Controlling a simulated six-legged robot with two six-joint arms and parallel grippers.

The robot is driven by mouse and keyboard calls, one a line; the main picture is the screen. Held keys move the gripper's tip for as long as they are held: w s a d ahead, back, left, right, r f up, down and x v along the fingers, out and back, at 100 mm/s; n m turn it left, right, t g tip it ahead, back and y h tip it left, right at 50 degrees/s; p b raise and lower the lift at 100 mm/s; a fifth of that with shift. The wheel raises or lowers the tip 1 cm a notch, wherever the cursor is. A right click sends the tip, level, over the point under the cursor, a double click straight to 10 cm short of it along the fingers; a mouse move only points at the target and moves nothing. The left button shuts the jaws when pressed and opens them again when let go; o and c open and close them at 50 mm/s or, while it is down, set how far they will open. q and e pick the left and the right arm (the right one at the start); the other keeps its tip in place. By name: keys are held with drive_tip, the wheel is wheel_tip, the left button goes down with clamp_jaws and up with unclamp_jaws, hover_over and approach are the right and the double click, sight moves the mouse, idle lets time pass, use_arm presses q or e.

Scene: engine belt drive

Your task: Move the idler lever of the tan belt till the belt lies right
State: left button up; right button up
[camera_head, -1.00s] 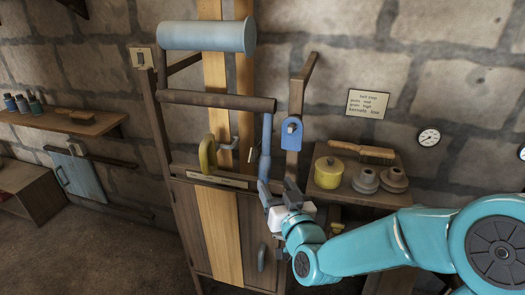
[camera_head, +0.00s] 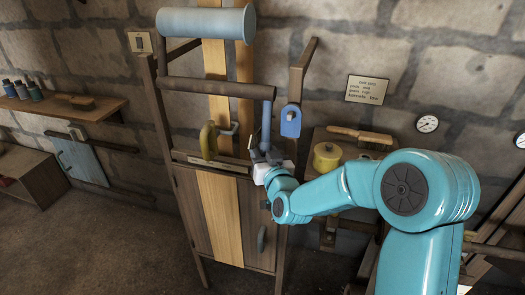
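The tan belt shows as an upright strip (camera_head: 214,60) below the blue-grey drum (camera_head: 200,22) and again as a wide strip (camera_head: 219,215) on the cabinet front. A brown roller (camera_head: 215,88) crosses in front of it. A blue lever (camera_head: 267,125) hangs near the roller's right end; I take it for the idler lever. My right gripper (camera_head: 264,155) is at the lever's lower end, which it partly hides. I cannot tell whether its fingers are closed on the lever. My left gripper is not in view.
A yellow hook-shaped part (camera_head: 208,140) stands left of the lever. A blue bracket (camera_head: 291,121) hangs on a post to the right. A side shelf holds a yellow pot (camera_head: 327,156) and a brush (camera_head: 361,135). The floor at left is open.

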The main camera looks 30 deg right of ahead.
clamp_jaws()
drive_tip(key=shift+s+a+r+m+g+p, duration=0.4)
drive_tip(key=shift+s+a+r+g+p, duration=0.25)
drive_tip(key=shift+a, duration=0.2)
drive_tip(key=shift+s+a+f+g+y, duration=0.1)
drive_tip(key=shift+s+a+g+y, duration=0.15)
drive_tip(key=shift+s+a+y, duration=0.1)
drive_tip(key=shift+f, duration=0.1)
drive_tip(key=o, duration=1)
unclamp_jaws()
drive_tip(key=shift+c, duration=0.2)
drive_tip(key=shift+s, duration=0.1)
